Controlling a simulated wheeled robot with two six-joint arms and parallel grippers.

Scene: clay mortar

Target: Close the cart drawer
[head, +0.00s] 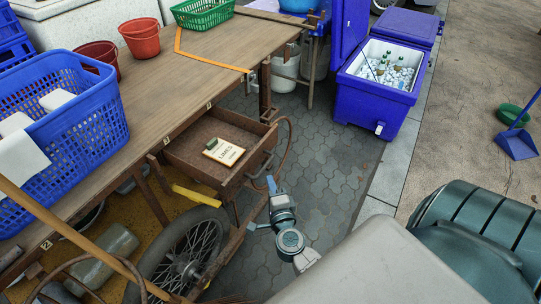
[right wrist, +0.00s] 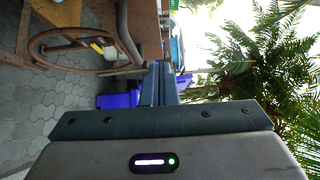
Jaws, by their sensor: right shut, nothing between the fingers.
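The cart drawer (head: 188,152) is a brown wooden box pulled out from under the cart's table top in the head view. A LIMES card and a small dark green item lie in it. Its front carries a curved metal handle (head: 262,165); the handle also shows in the right wrist view (right wrist: 124,32). My right gripper (head: 271,183) is shut and empty, just in front of the drawer front, close below the handle. Its closed fingers (right wrist: 159,82) also show in the right wrist view, beside the drawer's wood. I cannot tell whether they touch it. My left gripper is not in view.
The wooden cart top (head: 165,75) bears a blue basket (head: 75,125), red buckets (head: 140,38) and a green basket (head: 203,12). A spoked wheel (head: 185,260) is below the drawer. A blue cooler (head: 370,108) with bottles stands right. Paving between cart and cooler is clear.

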